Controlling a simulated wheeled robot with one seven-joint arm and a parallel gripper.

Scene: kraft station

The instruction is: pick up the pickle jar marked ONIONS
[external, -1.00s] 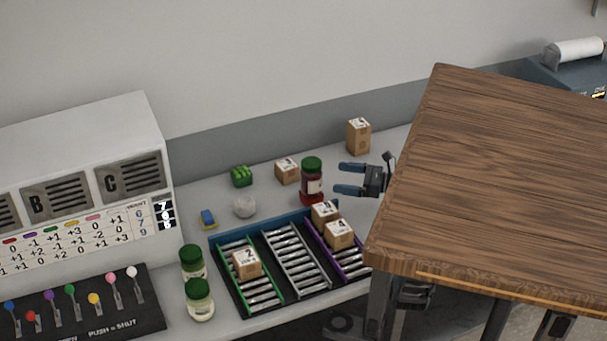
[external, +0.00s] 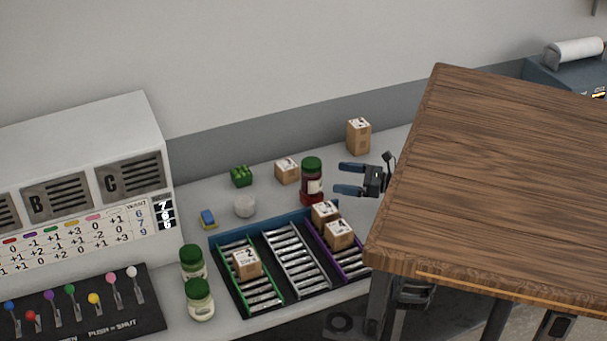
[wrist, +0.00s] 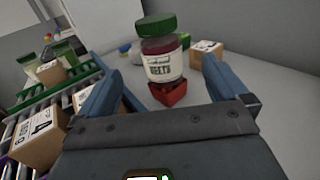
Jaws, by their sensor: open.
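A green-lidded jar with dark red contents (external: 312,184) stands behind the rack, just left of my gripper (external: 341,179). In the wrist view this jar (wrist: 162,68) is upright between and beyond my fingertips (wrist: 155,62); its label seems to read BEETS. My gripper is open and empty, its fingers pointing at that jar. Two green-lidded jars with pale contents, a rear one (external: 192,265) and a front one (external: 200,302), stand left of the rack. Their labels are too small to read, so I cannot tell which jar is marked ONIONS.
The roller rack (external: 283,262) holds several cartons. A small red object (wrist: 172,94) sits by the red jar's base. A green block (external: 241,176), a carton (external: 287,171) and a tall carton (external: 358,136) stand behind. A wooden table (external: 500,180) blocks the right foreground.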

